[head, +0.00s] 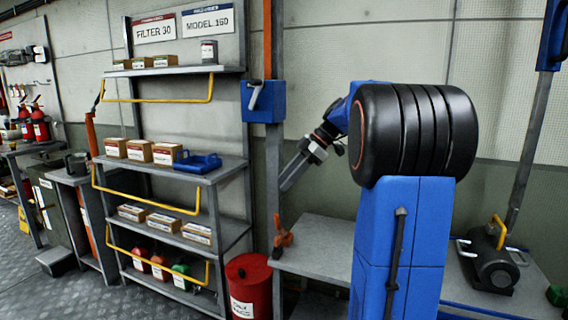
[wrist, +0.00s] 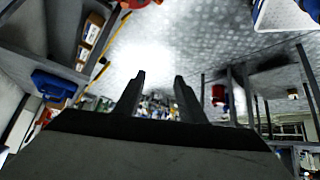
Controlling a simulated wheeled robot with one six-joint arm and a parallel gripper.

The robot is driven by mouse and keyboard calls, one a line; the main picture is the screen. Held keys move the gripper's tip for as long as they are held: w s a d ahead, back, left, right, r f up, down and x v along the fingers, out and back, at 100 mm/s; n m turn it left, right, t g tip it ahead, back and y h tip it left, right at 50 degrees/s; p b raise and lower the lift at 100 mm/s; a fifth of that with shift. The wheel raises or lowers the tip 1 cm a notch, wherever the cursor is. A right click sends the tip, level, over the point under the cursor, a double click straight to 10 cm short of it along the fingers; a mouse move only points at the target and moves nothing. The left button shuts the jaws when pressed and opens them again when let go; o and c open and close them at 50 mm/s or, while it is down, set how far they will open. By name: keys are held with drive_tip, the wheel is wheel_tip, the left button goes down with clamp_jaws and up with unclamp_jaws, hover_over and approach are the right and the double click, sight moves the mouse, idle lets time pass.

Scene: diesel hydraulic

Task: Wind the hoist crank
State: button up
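A blue box (head: 263,101) is fixed to the upright post left of my arm in the head view. A short grey handle (head: 255,94) sits on its front and looks like the hoist crank. My gripper (head: 287,184) is below and right of the box, apart from it, pointing down and left. In the wrist view my gripper (wrist: 159,80) shows two fingers spread with nothing between them. The blue box and handle cannot be made out in the wrist view. An orange hook (head: 284,235) is low on the same post.
A shelf rack (head: 229,164) with cartons and a blue tray (head: 197,163) stands left of the post. A red drum (head: 249,285) and a grey bench (head: 318,248) are below. A dark motor-like unit (head: 494,262) sits at right. Open floor lies at lower left.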

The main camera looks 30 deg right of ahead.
drive_tip(key=c, duration=0.5)
drive_tip(key=shift+w+d+r+m, duration=0.1)
drive_tip(key=shift+r+m, duration=0.15)
drive_tip(key=shift+m, duration=0.05)
clamp_jaws()
drive_tip(key=m+t+y, duration=0.2)
drive_tip(key=m+t, duration=0.8)
drive_tip(key=m, duration=1.4)
approach(259, 83)
drive_tip(key=x, duration=0.4)
drive_tip(key=shift+w+a+f, duration=0.2)
drive_tip(key=shift+a+f, duration=0.05)
drive_tip(key=shift+f, duration=0.1)
drive_tip(key=shift+w+a+r, duration=0.15)
drive_tip(key=shift+w+a, duration=0.25)
drive_tip(key=shift+w, duration=0.25)
